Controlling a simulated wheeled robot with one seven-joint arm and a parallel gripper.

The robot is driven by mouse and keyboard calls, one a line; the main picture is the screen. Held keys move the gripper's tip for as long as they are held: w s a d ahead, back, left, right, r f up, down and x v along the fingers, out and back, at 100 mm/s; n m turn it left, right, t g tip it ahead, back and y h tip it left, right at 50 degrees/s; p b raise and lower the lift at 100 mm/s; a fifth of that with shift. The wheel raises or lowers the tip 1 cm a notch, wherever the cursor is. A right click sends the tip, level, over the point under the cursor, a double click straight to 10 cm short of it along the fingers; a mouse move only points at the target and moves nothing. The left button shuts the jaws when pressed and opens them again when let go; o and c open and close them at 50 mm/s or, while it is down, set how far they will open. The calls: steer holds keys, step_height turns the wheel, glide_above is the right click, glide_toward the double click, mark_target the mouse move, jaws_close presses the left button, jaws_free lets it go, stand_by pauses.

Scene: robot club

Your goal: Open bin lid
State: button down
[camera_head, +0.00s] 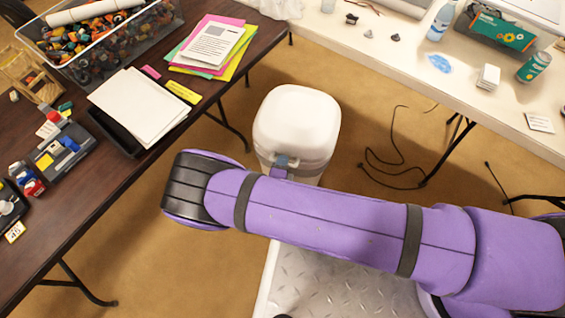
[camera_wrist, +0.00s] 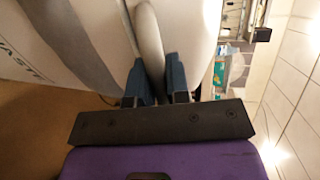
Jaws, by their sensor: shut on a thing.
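A white bin (camera_head: 287,176) stands on the floor between the two tables, with its rounded white lid (camera_head: 297,118) over its top. In the wrist view the bin's pale side with grey lettering (camera_wrist: 40,42) fills the left. My gripper (camera_head: 284,160) is at the bin's near side, at the lid's front edge. In the wrist view my gripper's dark blue fingers (camera_wrist: 158,82) are shut on the lid's pale rim (camera_wrist: 150,42), which runs between them. I cannot tell whether the lid is slightly raised. My arm hides the bin's lower part.
A dark wooden table (camera_head: 205,85) on the left holds a clear tub of parts (camera_head: 140,42), papers and tools. A white table (camera_head: 420,75) stands at the upper right. A black cable (camera_head: 385,165) lies on the carpet to the bin's right.

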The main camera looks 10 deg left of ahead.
steer(key=w+r+g, duration=0.4)
steer(key=r, duration=0.6)
steer(key=w+r+g, duration=0.3)
steer(key=w+r, duration=0.2)
steer(key=r, duration=0.6)
steer(key=w+d+r+g, duration=0.1)
steer(key=w+r+g, duration=0.1)
steer(key=w+r, duration=0.3)
steer(key=w+d+r+g, duration=0.1)
steer(key=w+r, duration=0.4)
steer(key=w, duration=0.7)
steer(key=shift+w+r+m+g+y, duration=0.15)
steer(key=shift+w+m+g+y, duration=0.15)
steer(key=shift+g, duration=0.3)
steer(key=shift+s, duration=0.1)
steer(key=c, duration=1.1)
jaws_free()
